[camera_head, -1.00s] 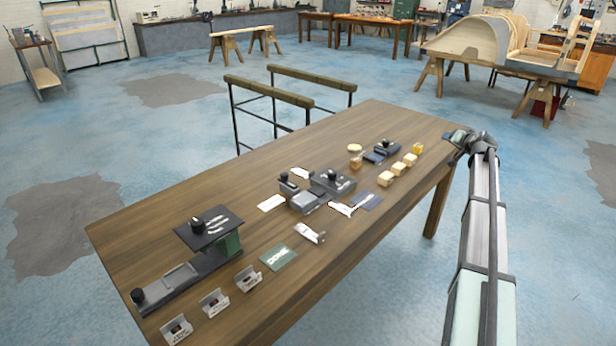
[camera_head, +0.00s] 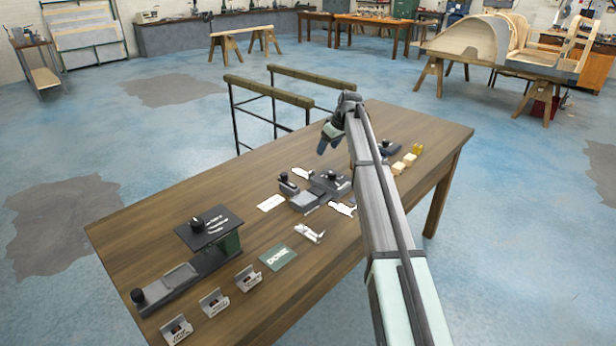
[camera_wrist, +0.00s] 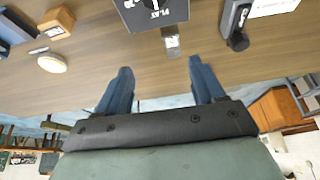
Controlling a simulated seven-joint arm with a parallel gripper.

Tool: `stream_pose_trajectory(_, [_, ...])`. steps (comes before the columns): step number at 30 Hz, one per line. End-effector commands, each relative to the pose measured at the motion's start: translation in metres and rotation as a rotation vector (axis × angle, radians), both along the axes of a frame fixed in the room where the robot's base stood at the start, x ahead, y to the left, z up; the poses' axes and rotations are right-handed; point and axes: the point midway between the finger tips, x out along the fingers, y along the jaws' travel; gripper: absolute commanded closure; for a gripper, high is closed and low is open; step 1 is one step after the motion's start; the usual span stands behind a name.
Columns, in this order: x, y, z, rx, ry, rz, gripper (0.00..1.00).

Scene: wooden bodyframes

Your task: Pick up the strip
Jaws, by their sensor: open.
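A small pale strip (camera_head: 300,173) lies at the back of the dark fixture (camera_head: 331,182) on the table. In the wrist view, the strip (camera_wrist: 171,42) sticks out from the fixture block marked PLAY (camera_wrist: 155,12) towards my gripper. My gripper (camera_head: 324,145) is above the table's far side, fingers tilted downward, behind and to the right of the strip. In the wrist view, my gripper (camera_wrist: 162,80) has its two blue fingers wide apart with nothing between them. The strip lies beyond the fingertips, roughly in line with the gap.
A dark knobbed piece (camera_wrist: 237,25) and a white card (camera_head: 271,202) are close to the strip. A round pale disc (camera_wrist: 52,62) is on the other side. Two padded trestles (camera_head: 268,92) stand behind the table (camera_head: 150,220). The left-rear tabletop is clear.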

Motion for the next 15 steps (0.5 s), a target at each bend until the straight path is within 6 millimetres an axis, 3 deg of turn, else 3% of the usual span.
stream_pose_trajectory(3, [-0.004, 0.014, -0.001, -0.019, 0.018, 0.040, 0.32])
stream_pose_trajectory(8, [-0.003, 0.019, -0.009, -0.023, 0.024, 0.048, 0.32])
stream_pose_trajectory(15, [0.007, 0.028, -0.041, -0.022, 0.025, 0.047, 0.32])
